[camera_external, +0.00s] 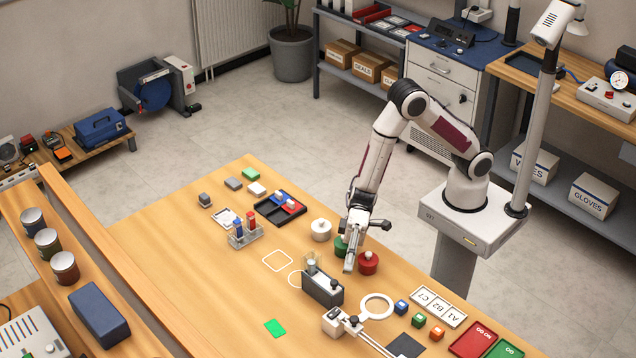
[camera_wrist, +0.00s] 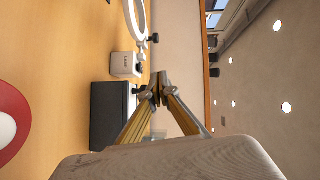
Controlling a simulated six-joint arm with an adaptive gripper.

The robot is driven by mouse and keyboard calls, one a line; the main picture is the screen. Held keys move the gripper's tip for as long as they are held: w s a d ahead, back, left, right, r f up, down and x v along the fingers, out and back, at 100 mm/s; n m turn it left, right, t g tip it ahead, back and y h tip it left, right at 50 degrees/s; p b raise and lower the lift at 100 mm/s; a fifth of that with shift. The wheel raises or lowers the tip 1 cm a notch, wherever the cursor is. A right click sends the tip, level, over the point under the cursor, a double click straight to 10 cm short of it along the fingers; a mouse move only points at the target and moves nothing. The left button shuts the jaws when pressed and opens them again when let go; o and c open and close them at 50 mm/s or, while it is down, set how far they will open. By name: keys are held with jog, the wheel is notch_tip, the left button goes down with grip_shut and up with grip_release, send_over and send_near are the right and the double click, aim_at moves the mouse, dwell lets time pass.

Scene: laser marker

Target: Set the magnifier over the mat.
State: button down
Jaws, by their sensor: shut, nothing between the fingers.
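The magnifier is a white ring (camera_external: 376,306) at the front of the table, joined by a dark joint to a pale arm. A small white box (camera_external: 335,321) stands beside the joint. In the wrist view the ring (camera_wrist: 138,20) is cut off at the top, with the white box (camera_wrist: 125,64) below it. A flat dark grey square, seemingly the mat (camera_external: 405,346), lies right of the pale arm. My gripper (camera_external: 348,268) points down, shut and empty, between the red round piece and the black box. Its fingertips meet in the wrist view (camera_wrist: 157,88), clear of the magnifier.
The black box (camera_external: 322,286) stands between my gripper and the white box. Red (camera_external: 368,264), green (camera_external: 341,245) and white (camera_external: 321,231) round pieces sit near my gripper. Small cubes (camera_external: 419,320) and a label strip (camera_external: 438,306) lie right of the ring. The table's left front is mostly clear.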

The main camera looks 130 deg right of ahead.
jog(key=shift+a, duration=0.1)
jog(key=s+a+x, duration=0.1)
jog(key=a+x, duration=0.1)
jog(key=x, duration=1)
jog(key=shift+a+f, duration=0.2)
jog(key=shift+a, duration=0.05)
jog(key=shift+a, duration=0.1)
jog(key=a, duration=1.2)
jog(key=shift+d, duration=0.1)
dwell(0.5)
